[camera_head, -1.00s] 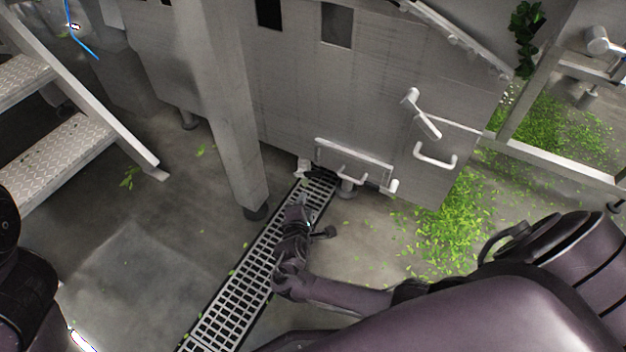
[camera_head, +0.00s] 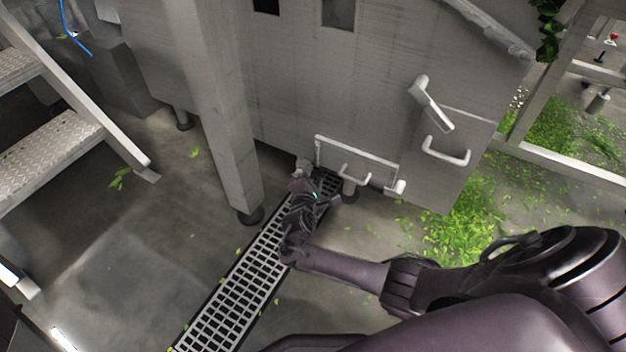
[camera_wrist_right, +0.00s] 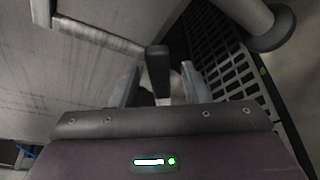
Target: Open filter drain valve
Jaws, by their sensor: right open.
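The drain valve (camera_head: 303,165) is a small pale fitting low on the grey tank wall, above the floor grate; my gripper partly covers it. In the right wrist view a black lever-like handle (camera_wrist_right: 158,68) stands between the fingers, with a pale part behind it. My right gripper (camera_head: 302,183) is at the valve, and in the wrist view its open fingers (camera_wrist_right: 160,88) lie on either side of the handle. I cannot tell whether they touch it. My left gripper is out of view.
A floor grate (camera_head: 240,292) runs under the valve. A support leg (camera_head: 232,150) stands left of it. A hatch with a handle (camera_head: 355,176) is just to the right. Metal stairs (camera_head: 60,140) are at the left. Green leaves (camera_head: 465,225) litter the floor at the right.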

